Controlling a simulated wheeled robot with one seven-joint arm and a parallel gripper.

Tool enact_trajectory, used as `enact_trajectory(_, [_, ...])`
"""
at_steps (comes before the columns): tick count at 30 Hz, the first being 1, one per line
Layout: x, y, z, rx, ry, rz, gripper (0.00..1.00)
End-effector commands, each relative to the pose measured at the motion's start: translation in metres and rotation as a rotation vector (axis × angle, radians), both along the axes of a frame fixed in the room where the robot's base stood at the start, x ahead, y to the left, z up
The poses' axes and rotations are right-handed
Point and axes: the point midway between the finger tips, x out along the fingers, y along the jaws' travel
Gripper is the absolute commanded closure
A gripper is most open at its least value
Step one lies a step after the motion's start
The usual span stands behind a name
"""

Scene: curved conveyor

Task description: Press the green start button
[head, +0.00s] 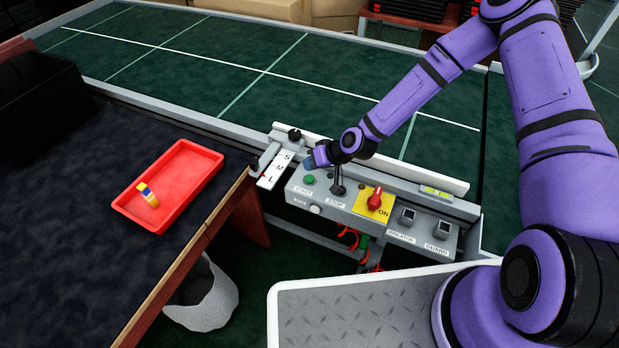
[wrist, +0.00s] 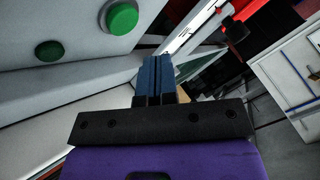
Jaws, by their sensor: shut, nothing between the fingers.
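The green start button (head: 309,179) is on the left end of the grey control box (head: 375,213), above the START label. My gripper (head: 312,159) is shut and empty, its blue fingertips just beyond the button in the head view, apart from it. In the wrist view, the shut fingers (wrist: 155,72) point toward the box edge. A raised green button (wrist: 121,17) with a pale ring is up and left of the fingertips. A flatter, darker green disc (wrist: 48,50) lies farther left.
A white S-M-L plate (head: 274,169) adjoins the left end. A red tray (head: 172,185) sits on the dark table; the green conveyor (head: 240,75) runs behind.

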Motion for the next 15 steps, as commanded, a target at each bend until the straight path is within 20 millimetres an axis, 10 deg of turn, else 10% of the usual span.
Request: enact_trajectory(15, [0.0, 0.0, -0.021, 0.001, 0.0, 0.001, 1.0])
